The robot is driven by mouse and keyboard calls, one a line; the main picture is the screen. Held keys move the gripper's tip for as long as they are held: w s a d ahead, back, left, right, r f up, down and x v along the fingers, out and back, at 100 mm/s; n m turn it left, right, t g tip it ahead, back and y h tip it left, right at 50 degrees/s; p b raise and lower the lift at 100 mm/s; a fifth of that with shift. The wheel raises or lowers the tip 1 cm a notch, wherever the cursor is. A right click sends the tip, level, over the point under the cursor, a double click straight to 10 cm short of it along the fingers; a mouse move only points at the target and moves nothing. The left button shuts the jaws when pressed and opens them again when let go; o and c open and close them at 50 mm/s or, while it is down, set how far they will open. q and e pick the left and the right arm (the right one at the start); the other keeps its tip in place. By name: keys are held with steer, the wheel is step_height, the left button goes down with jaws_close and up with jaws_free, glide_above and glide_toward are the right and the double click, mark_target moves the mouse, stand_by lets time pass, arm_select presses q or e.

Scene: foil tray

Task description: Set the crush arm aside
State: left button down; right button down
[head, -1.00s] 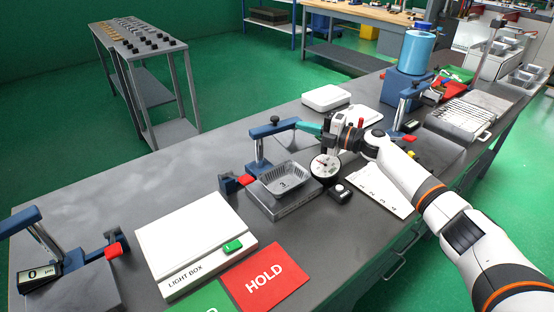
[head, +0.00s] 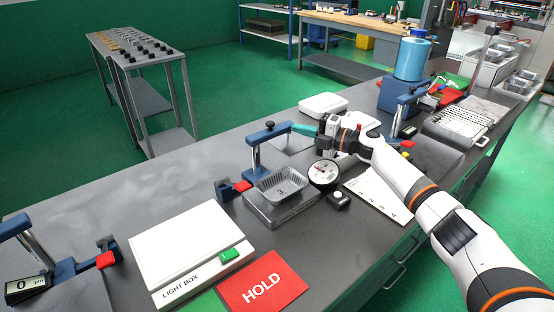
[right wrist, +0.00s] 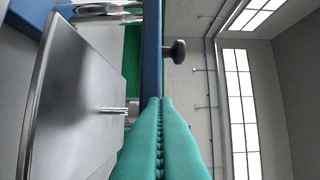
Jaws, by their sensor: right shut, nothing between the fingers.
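The crush arm (head: 270,132) is a blue bar with a black knob on a post, at the middle of the bench in the head view. It points back and right, behind the foil tray (head: 281,184) rather than over it. The tray sits on a grey metal block (head: 283,213). My right gripper (head: 294,128) has teal fingers, shut and empty, at the bar's free end. In the right wrist view the shut fingers (right wrist: 160,135) lie close along the blue bar (right wrist: 151,55); I cannot tell whether they touch. My left gripper is out of view.
A dial gauge (head: 323,174) stands right of the tray, with a numbered white card (head: 376,192) beyond. A light box (head: 189,250) and red HOLD mat (head: 262,281) lie in front. A second blue-armed stand (head: 401,108) is at right. The bench's back left is clear.

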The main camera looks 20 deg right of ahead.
steer(key=b+v, duration=0.1)
steer(key=v, duration=0.9)
steer(key=shift+s+d, duration=0.15)
steer(key=shift+v, duration=0.75)
